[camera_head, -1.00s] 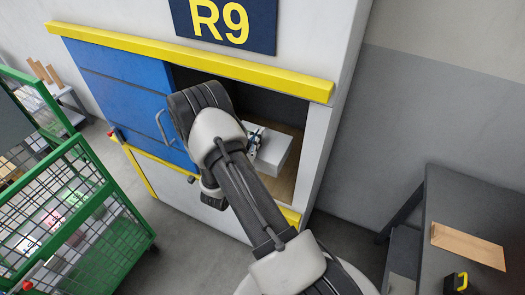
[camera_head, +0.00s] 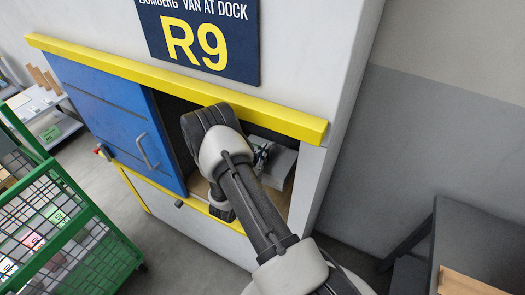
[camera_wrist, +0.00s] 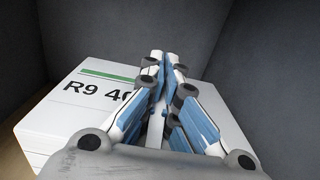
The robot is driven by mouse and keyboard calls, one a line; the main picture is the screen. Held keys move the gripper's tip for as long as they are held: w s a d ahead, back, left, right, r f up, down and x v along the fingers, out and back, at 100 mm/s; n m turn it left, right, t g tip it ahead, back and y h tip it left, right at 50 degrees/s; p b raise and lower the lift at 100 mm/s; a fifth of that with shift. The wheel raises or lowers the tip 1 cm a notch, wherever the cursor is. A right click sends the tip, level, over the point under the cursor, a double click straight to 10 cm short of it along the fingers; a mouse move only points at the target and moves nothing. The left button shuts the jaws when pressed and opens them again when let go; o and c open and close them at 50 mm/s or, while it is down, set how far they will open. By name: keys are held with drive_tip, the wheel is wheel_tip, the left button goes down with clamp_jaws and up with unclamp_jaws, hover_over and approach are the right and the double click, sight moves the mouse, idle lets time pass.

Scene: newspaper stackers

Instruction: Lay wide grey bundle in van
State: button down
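The wide grey bundle (camera_head: 284,168) is a pale block inside the dark van opening, partly hidden by my arm. In the wrist view the bundle (camera_wrist: 65,120) fills the lower middle, with a green stripe and the print "R9 40", partly covered by my fingers. My gripper (camera_head: 262,156) is inside the opening, over the bundle. In the wrist view my gripper (camera_wrist: 163,62) has its fingertips close together on a thin pale strip at the bundle's top. The van (camera_head: 170,205) has its blue door slid to the left. I cannot tell whether the bundle touches the floor.
A yellow rail (camera_head: 180,85) runs above the opening, under the R9 sign (camera_head: 200,38). The blue door (camera_head: 115,120) stands left of my arm. A green mesh cage (camera_head: 75,235) stands at lower left. A dark table (camera_head: 470,240) is at right.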

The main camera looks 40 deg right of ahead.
wheel_tip(320, 180, down, 14)
drive_tip(key=b, duration=0.3)
drive_tip(key=shift+f, duration=0.15)
drive_tip(key=c, duration=2.3)
unclamp_jaws()
drive_tip(key=shift+f, duration=0.2)
drive_tip(key=o, duration=0.5)
